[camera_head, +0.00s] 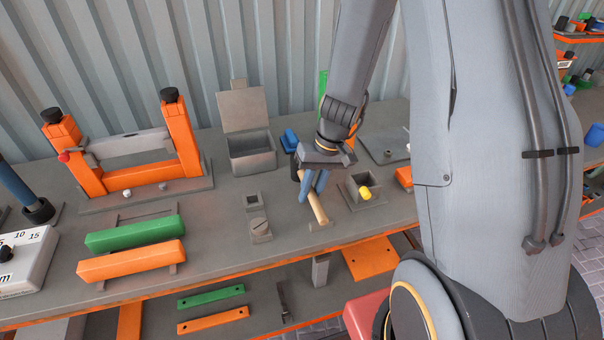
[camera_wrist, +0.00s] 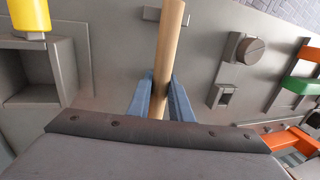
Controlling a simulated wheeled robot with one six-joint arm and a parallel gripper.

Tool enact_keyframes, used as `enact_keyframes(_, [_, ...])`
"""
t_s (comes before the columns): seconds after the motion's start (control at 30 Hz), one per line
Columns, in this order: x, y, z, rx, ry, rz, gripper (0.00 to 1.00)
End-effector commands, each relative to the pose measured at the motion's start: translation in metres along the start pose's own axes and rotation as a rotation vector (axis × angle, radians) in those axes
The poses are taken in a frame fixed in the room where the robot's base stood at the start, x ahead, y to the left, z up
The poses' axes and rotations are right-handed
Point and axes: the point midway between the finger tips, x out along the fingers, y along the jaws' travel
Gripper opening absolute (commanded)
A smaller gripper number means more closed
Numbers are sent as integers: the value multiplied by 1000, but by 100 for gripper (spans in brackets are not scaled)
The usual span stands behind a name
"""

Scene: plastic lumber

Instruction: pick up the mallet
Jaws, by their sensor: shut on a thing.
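The mallet's pale wooden handle (camera_head: 317,206) shows below my gripper (camera_head: 312,188) in the head view, over the workbench. In the wrist view the handle (camera_wrist: 169,45) runs between the two blue fingers of my gripper (camera_wrist: 162,82) and out past their tips. The fingers are shut on the handle. The mallet's head is not clearly seen; the wrist and gripper body cover that end. I cannot tell whether the mallet still touches the bench.
A grey open box with a yellow cylinder (camera_head: 365,193) stands close on the right. Small grey blocks (camera_head: 260,228) lie to the left. A lidded grey bin (camera_head: 252,152) stands behind. An orange frame (camera_head: 182,135) and green and orange bars (camera_head: 135,233) occupy the left bench.

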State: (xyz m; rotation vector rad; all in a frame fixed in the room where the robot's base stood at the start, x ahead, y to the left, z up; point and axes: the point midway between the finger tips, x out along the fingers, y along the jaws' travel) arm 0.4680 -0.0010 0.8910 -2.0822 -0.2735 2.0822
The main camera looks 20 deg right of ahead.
Motion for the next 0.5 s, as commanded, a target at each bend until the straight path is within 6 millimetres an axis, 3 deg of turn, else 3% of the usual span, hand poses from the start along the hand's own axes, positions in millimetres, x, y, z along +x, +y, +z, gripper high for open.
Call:
enact_keyframes(0.27, [-6,-1,-1,-2,2,0,0])
enact_keyframes(0.5, [-31,-8,-2,-3,5,0,0])
